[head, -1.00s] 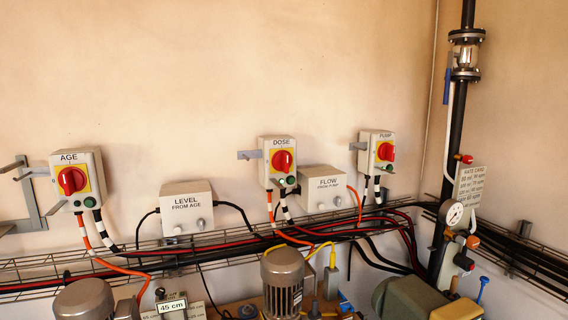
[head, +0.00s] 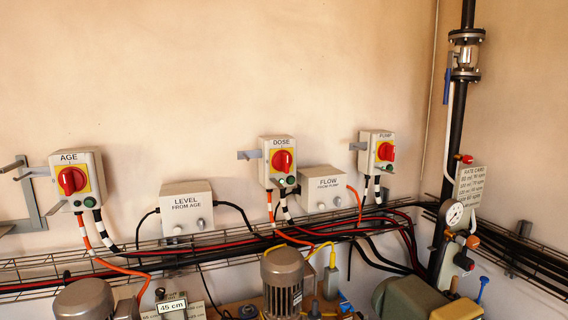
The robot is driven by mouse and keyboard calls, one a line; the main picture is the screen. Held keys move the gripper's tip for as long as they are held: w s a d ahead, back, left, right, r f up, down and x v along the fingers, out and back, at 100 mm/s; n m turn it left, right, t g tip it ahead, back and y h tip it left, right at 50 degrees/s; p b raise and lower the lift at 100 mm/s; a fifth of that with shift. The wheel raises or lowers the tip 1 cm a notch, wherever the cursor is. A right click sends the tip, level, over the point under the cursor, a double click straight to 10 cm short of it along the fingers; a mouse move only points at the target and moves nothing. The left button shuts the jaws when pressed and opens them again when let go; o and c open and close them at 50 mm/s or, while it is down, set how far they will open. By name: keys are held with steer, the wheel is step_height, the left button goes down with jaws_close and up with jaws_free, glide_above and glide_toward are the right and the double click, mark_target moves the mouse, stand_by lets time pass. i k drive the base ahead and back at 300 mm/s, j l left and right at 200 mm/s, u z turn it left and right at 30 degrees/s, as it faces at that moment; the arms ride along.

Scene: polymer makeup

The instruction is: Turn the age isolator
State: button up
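The AGE isolator box (head: 92,164) is a light grey box on the wall at the left in the head view. It carries a red rotary knob (head: 72,180) on a yellow plate, with a green button (head: 89,202) below. Its label reads AGE. The exact angle of the knob is too small to tell. My gripper is not in view.
Similar DOSE (head: 282,160) and PUMP (head: 385,152) isolators hang to the right. LEVEL (head: 187,205) and FLOW (head: 324,187) boxes sit between them. A wire cable tray (head: 22,268) runs below, with motors (head: 84,299) in front. A grey bracket (head: 30,195) stands left of AGE.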

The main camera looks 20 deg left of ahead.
mark_target(72, 180)
steer(key=u, duration=2.3)
